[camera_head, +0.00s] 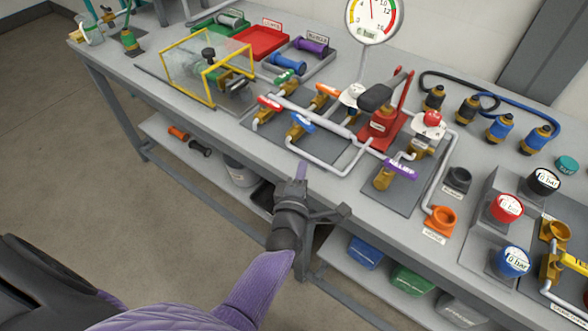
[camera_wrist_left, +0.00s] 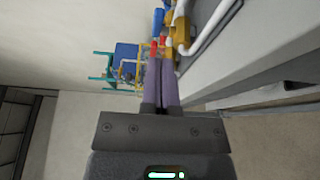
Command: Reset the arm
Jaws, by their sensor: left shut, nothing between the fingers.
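My left arm comes in from the bottom left in the head view, with purple links. My left gripper (camera_head: 301,172) points away from me at the front edge of the bench, below the pipework. It also shows in the left wrist view (camera_wrist_left: 161,65), with its two purple fingers side by side, shut and empty. From these views I cannot tell whether its tips touch anything. My right gripper is not in view.
The grey bench (camera_head: 215,128) carries pipes with coloured valve handles, a red hand pump (camera_head: 383,125), a dial gauge (camera_head: 372,18), a yellow-framed clear guard (camera_head: 207,70) and coloured trays. Crates and a grey bucket (camera_head: 241,172) sit on the lower shelf. Floor at left is clear.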

